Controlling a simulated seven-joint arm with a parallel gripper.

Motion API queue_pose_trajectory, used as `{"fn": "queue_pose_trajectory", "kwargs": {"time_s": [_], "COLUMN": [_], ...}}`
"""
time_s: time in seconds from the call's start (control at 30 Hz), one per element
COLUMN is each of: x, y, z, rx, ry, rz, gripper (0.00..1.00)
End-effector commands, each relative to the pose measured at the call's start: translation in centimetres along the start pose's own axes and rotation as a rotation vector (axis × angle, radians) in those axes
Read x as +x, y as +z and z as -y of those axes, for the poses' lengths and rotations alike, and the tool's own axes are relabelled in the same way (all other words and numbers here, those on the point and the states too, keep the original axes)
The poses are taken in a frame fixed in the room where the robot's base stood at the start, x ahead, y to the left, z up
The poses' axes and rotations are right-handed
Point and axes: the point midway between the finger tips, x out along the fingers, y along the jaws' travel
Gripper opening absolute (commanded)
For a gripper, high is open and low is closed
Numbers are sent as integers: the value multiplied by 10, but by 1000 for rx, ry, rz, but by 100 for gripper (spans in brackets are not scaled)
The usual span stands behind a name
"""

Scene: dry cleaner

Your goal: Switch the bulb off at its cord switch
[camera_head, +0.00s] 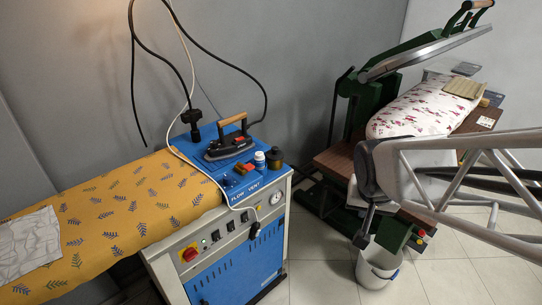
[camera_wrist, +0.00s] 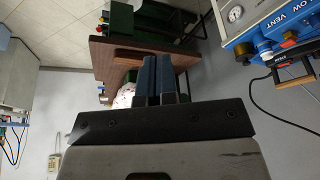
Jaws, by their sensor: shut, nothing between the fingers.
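A thin white cord (camera_head: 184,45) drops from the top edge, loops over the ironing board's end and runs across the blue-topped steam unit. A small dark piece (camera_head: 254,230), which looks like the cord switch, hangs on it at the unit's front right corner. The bulb is out of view; only a warm glow shows at the top left. The switch's on or off position is too small to tell. My gripper (camera_head: 361,239) is shut and empty, well right of the dark piece, over the floor near a white bucket. Its fingers (camera_wrist: 158,62) lie close together in the wrist view.
The steam unit (camera_head: 235,270) carries an iron (camera_head: 228,147), small bottles and a gauge. Black cords hang behind it. The yellow leaf-patterned board (camera_head: 110,220) is at left. A press (camera_head: 425,105) and the bucket (camera_head: 377,268) stand at right. Floor between is clear.

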Motion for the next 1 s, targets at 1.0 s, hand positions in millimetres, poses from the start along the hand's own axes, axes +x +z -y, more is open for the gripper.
{"fn": "queue_pose_trajectory", "kwargs": {"time_s": [1.0], "x": [197], "y": [-72], "z": [81], "rx": [296], "ry": [-201], "rz": [-173], "gripper": [0]}}
